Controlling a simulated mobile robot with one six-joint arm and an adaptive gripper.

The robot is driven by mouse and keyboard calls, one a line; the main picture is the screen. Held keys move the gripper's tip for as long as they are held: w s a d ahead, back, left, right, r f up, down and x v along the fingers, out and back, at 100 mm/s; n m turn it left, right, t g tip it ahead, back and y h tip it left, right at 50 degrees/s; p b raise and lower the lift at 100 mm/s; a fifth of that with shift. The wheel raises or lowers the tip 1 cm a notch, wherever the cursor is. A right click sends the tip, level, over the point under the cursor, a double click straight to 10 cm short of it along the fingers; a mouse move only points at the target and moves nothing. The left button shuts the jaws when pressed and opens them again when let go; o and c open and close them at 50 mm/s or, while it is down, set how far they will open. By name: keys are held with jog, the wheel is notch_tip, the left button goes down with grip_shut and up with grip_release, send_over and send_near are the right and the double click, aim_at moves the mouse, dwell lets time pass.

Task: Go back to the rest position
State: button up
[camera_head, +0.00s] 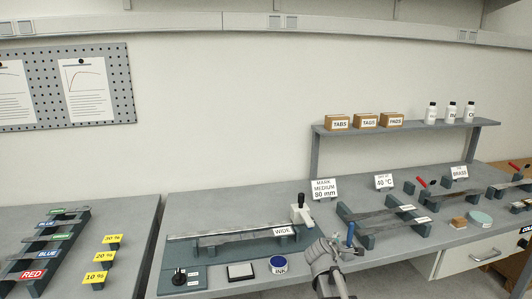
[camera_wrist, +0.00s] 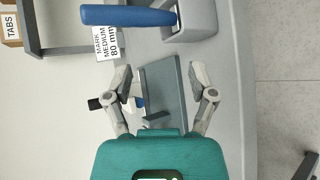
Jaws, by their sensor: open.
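My gripper (camera_head: 322,252) is over the front of the bench in the head view, between the marking rig and the racks on the right. In the wrist view my gripper (camera_wrist: 161,78) has its two fingers spread apart with nothing held between them. A grey plate on the bench shows below, beyond the fingers. An upright blue handle (camera_head: 350,233) stands close to the right of my gripper in the head view. A blue bar (camera_wrist: 128,16) on a grey block lies beyond the fingertips in the wrist view, apart from them.
Racks with metal strips (camera_head: 385,217) stand to the right. A shelf (camera_head: 405,128) with boxes and bottles is behind. A gap splits the benches.

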jog(key=s+a+f+m+g+y+p, duration=0.1)
jog(key=s+a+m+g+y, duration=0.1)
jog(key=s+m, duration=0.3)
jog(key=s+a+f+m+g+y+p, duration=0.2)
jog(key=s+a+m+g, duration=0.1)
jog(key=s, duration=0.6)
jog(key=s+a+f+m+g+y+p, duration=0.1)
jog(key=s+a+f+m+g+y, duration=0.1)
jog(key=s+m+g, duration=0.3)
jog(key=s+m+y, duration=0.1)
jog(key=s, duration=0.2)
jog(key=shift+a+m, duration=0.3)
